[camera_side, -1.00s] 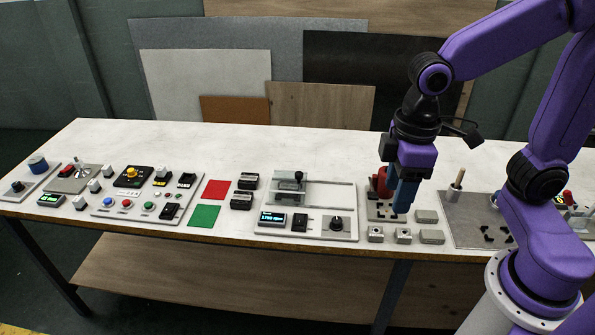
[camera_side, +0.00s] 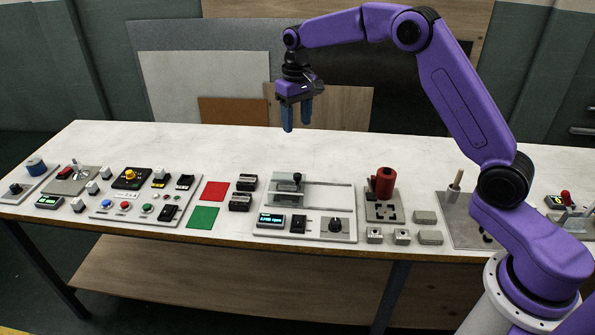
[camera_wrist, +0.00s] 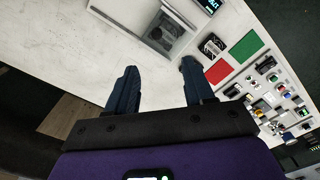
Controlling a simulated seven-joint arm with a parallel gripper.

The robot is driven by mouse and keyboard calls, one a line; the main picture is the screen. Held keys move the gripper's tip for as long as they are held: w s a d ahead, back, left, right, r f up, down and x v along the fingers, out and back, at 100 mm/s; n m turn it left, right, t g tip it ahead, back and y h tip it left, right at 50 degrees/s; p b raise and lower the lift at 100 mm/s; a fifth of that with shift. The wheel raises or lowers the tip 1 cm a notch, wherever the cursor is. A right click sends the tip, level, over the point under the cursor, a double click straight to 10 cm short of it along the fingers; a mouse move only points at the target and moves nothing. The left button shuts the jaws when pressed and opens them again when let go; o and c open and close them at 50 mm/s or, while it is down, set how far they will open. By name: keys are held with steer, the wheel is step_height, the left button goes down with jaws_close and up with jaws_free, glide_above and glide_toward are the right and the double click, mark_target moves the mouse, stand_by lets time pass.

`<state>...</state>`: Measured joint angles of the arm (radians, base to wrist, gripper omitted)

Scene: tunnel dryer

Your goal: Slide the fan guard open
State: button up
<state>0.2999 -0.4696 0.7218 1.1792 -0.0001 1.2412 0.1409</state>
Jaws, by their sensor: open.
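The fan guard (camera_side: 287,189) is a grey, partly see-through sliding cover with a small black knob (camera_side: 298,177) on top. It sits at the left end of a rail track on a pale panel (camera_side: 335,190). The guard's unit also shows at the top of the wrist view (camera_wrist: 165,35). My gripper (camera_side: 297,126) is open and empty, fingers pointing down, raised above and behind the guard and touching nothing. What lies under the guard is hard to make out.
The panel's front holds a lit display (camera_side: 271,220), a black switch (camera_side: 299,224) and a black dial (camera_side: 335,224). Black blocks (camera_side: 241,201) stand left of it. A red cylinder (camera_side: 383,182) stands to the right. The table behind the panel is clear.

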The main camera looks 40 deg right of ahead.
mark_target(298, 174)
steer(key=f, duration=1.2)
steer(key=w+d+f, duration=0.1)
steer(key=f, duration=0.4)
steer(key=shift+f, duration=0.4)
steer(key=shift+s, duration=0.1)
jaws_close()
